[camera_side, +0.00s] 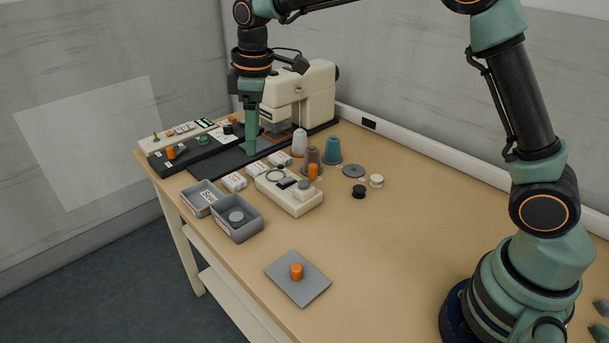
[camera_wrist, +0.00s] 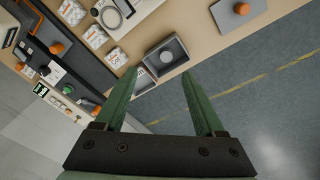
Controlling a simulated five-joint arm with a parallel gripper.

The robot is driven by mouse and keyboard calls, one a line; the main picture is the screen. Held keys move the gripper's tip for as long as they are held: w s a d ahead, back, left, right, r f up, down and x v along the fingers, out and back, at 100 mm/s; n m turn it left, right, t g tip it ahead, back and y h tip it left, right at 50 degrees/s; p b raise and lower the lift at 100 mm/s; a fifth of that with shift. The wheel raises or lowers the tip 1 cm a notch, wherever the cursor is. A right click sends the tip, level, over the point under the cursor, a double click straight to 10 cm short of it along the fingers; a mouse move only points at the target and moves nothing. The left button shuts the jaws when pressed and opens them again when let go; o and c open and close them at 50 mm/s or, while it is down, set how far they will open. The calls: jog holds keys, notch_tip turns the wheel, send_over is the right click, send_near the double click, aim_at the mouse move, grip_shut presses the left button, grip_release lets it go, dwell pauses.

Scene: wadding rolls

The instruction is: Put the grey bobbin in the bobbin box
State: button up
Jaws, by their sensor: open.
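A round grey piece that looks like the grey bobbin (camera_side: 236,216) lies inside the larger open grey box (camera_side: 246,234) near the table's left edge. A smaller grey box (camera_side: 197,207) with a white label stands against it on the far side; I cannot read which is the bobbin box. In the wrist view the larger box (camera_wrist: 149,58) shows beyond my fingertips with the grey piece (camera_wrist: 167,57) in it. My gripper (camera_side: 252,153) is open and empty, pointing down above the dark mat by the sewing machine, apart from both boxes.
A cream sewing machine (camera_side: 318,95) stands at the back. A white device (camera_side: 290,200) with a grey knob, small white packets (camera_side: 234,182) and thread cones (camera_side: 332,150) crowd the middle. A grey plate (camera_side: 298,289) with an orange cylinder lies in front. The table's right is clear.

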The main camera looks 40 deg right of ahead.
jog(key=s+d+r+m+t, duration=0.2)
jog(key=s+d+r+m, duration=0.4)
jog(key=s, duration=0.4)
jog(key=s+d+f+m+t, duration=0.2)
jog(key=s+d, duration=0.3)
jog(key=s, duration=0.5)
jog(key=shift+s+d+m, duration=0.15)
jog(key=shift+s+m, duration=0.2)
jog(key=shift+m, duration=0.55)
